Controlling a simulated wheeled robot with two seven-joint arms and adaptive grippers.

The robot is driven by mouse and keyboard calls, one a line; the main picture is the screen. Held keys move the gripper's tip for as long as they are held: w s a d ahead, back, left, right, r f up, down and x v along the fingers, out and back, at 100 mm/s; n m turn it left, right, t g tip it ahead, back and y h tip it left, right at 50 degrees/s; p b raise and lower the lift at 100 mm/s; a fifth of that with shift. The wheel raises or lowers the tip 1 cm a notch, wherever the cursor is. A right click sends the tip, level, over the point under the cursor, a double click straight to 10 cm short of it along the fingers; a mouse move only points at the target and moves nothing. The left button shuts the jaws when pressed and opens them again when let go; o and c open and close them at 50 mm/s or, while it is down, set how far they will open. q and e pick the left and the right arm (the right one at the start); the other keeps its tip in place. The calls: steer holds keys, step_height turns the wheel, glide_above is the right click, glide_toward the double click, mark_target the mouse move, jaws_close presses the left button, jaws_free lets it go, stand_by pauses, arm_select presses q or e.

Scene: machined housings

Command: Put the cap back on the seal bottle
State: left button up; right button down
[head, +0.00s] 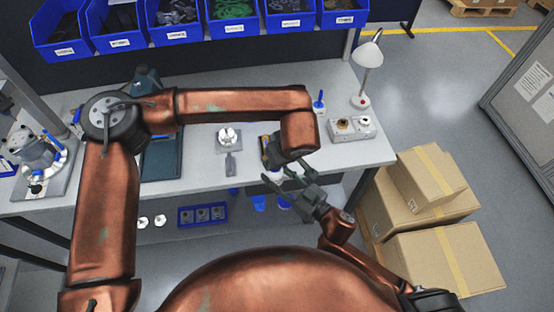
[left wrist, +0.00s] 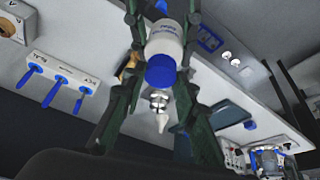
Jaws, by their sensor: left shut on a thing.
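My left gripper (left wrist: 162,55) is shut on the seal bottle (left wrist: 165,42), a white bottle with printed lettering. In the head view a small white part of the bottle (head: 273,175) shows below my left wrist, near the table's front edge. My right gripper (head: 288,176) is close beside it, fingers apart, with nothing clearly between them. I cannot make out a separate loose cap.
A metal hub part (head: 229,136) stands on the table (head: 205,180). A grey block with round fittings (head: 352,128) and a lamp (head: 368,60) are to the right. Blue bins (head: 232,20) line the back. Cardboard boxes (head: 440,255) stand on the floor at right.

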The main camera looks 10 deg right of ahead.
arm_select(q)
steer(key=o, duration=0.5)
steer(key=shift+w+d, duration=0.1)
steer(key=shift+o, duration=1.3)
steer(key=shift+r, duration=2.3)
steer(key=shift+c, duration=0.4)
